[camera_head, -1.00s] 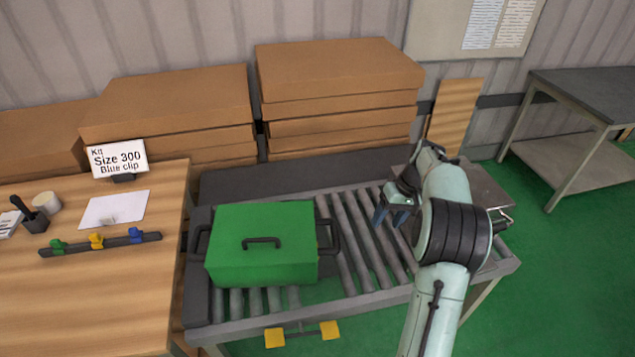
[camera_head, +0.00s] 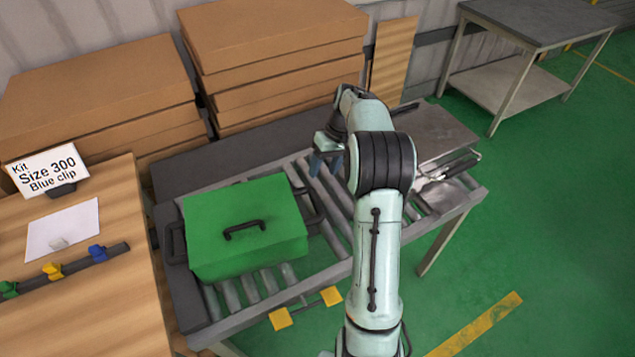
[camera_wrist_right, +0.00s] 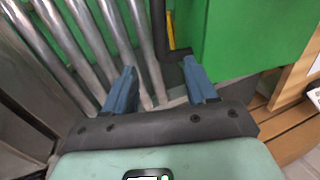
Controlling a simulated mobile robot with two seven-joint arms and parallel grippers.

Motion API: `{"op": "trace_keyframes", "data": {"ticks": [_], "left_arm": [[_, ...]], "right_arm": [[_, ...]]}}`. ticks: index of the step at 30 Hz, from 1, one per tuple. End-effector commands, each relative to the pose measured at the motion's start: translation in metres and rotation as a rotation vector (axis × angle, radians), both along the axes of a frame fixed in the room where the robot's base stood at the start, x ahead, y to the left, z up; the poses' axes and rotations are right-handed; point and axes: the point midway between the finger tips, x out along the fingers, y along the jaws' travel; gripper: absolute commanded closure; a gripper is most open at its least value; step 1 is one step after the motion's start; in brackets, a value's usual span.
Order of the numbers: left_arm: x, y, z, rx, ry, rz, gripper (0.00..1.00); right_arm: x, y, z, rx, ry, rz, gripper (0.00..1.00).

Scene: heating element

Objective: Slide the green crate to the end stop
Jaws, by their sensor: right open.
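The green crate (camera_head: 245,222) sits on the roller conveyor (camera_head: 345,262) near its left end. It has a black handle on top and black side handles. In the right wrist view the crate's green wall (camera_wrist_right: 255,35) is at the right, and a black side handle (camera_wrist_right: 160,30) lies ahead, between the finger lines. My right gripper (camera_head: 328,163) is open and empty above the rollers, to the right of the crate and apart from it. Its blue fingers (camera_wrist_right: 160,90) show in the wrist view. A dark block (camera_head: 182,295) is at the conveyor's left end; I cannot tell if it is the end stop.
A metal plate (camera_head: 440,135) lies at the conveyor's right end. Stacked cardboard boxes (camera_head: 270,60) stand behind. A wooden table (camera_head: 95,310) with a "Size 300 Blue clip" sign (camera_head: 47,170) is at left. Rollers right of the crate are bare.

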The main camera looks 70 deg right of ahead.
Motion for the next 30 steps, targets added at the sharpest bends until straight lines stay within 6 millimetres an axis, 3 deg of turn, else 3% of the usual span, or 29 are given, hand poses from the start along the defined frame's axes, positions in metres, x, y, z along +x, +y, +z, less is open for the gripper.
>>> {"op": "trace_keyframes", "data": {"ticks": [15,21,30], "left_arm": [[-0.003,0.000,-0.008,0.000,0.003,0.000,1.00],[-0.004,0.000,-0.009,0.000,0.003,0.000,1.00],[-0.004,0.000,-0.009,0.000,0.003,0.000,1.00]], "right_arm": [[0.018,0.022,-0.092,0.003,0.001,0.001,0.43],[0.022,0.026,-0.111,0.001,0.001,0.000,0.43],[0.023,0.027,-0.115,-0.001,0.001,0.000,0.43]]}}
